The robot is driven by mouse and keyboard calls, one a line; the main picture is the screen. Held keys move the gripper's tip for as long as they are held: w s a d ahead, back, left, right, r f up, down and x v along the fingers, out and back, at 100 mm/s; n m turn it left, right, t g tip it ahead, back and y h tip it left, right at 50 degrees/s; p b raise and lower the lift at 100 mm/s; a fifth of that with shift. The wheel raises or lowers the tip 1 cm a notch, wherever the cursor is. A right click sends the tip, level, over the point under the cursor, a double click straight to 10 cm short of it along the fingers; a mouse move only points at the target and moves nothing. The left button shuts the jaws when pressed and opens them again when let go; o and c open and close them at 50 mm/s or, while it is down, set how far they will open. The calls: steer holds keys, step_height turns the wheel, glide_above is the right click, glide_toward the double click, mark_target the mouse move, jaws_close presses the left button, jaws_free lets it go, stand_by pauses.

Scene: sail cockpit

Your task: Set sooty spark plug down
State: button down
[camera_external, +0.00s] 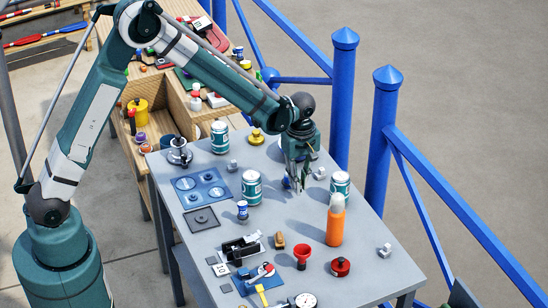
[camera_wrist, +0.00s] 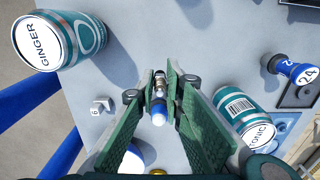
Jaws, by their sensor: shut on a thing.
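The spark plug (camera_wrist: 159,99) is pinched between the green pads of my gripper (camera_wrist: 160,82) in the wrist view. It has a dark tip, a metal body and a white and blue end that points towards the camera. I cannot make out soot on it. In the outside view my gripper (camera_external: 294,182) points down over the right-middle of the grey table (camera_external: 290,212), between two teal cans. The plug is too small there to tell whether it touches the table.
A teal can (camera_external: 251,189) stands left of my gripper and another (camera_external: 340,186) stands right. An orange bottle (camera_external: 336,225) is in front on the right. A blue tray with round recesses (camera_external: 203,188) lies at the left. Bare tabletop surrounds my gripper closely.

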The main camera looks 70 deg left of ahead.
steer(key=shift+f, duration=0.2)
steer(key=shift+f, duration=1.8)
steer(key=shift+f, duration=0.2)
steer(key=c, duration=2.4)
jaws_free()
steer(key=shift+r, duration=0.1)
steer(key=shift+r, duration=0.1)
step_height(320, 180, up, 12)
steer(key=shift+r, duration=0.1)
steer(key=shift+s, duration=0.1)
